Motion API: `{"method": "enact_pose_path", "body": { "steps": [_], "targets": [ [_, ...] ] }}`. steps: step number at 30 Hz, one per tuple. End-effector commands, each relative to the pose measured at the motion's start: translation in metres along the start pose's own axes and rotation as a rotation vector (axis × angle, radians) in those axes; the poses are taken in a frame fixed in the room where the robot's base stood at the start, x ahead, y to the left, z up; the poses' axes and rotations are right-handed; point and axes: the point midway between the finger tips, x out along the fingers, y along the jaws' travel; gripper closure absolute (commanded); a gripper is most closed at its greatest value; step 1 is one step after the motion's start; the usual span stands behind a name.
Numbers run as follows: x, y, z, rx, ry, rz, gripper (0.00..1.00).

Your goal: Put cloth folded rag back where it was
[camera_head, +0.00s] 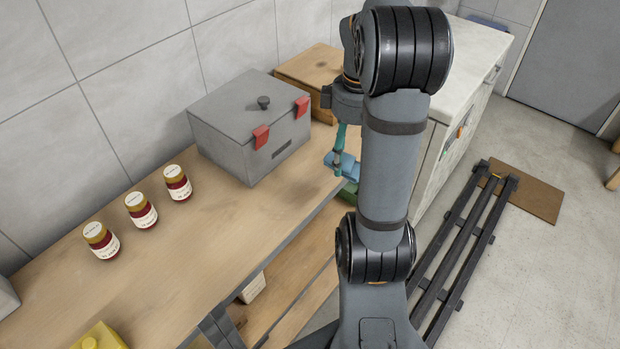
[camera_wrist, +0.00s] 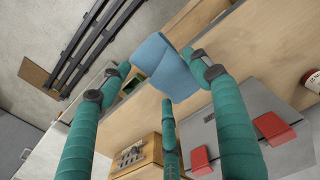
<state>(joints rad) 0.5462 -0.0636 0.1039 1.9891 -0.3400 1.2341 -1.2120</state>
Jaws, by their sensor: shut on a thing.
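The folded rag is a light blue cloth (camera_wrist: 168,68) between the teal fingers of my gripper (camera_wrist: 156,65) in the wrist view. My gripper is shut on it. In the head view the rag (camera_head: 341,164) shows as a small blue piece below the teal fingers of my gripper (camera_head: 341,148). It is near the wooden bench's front edge, right of the grey toolbox. My arm hides part of this area. I cannot tell whether the rag touches the bench.
The grey toolbox (camera_head: 235,108) with red latches and a wooden box (camera_head: 311,71) stand on the bench (camera_head: 165,270). Several jars, one of them here (camera_head: 178,183), stand left of the toolbox. A yellow object (camera_head: 98,338) is at the near left. The bench front is largely clear.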

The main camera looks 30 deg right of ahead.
Motion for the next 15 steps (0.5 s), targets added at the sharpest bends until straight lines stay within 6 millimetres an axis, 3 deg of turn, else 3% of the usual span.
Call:
{"method": "enact_pose_path", "body": {
  "steps": [9,15],
  "targets": [
    [0.041,-0.003,-0.067,-0.012,-0.004,-0.004,0.62],
    [0.060,-0.004,-0.101,-0.009,-0.001,-0.001,0.62]
  ]
}}
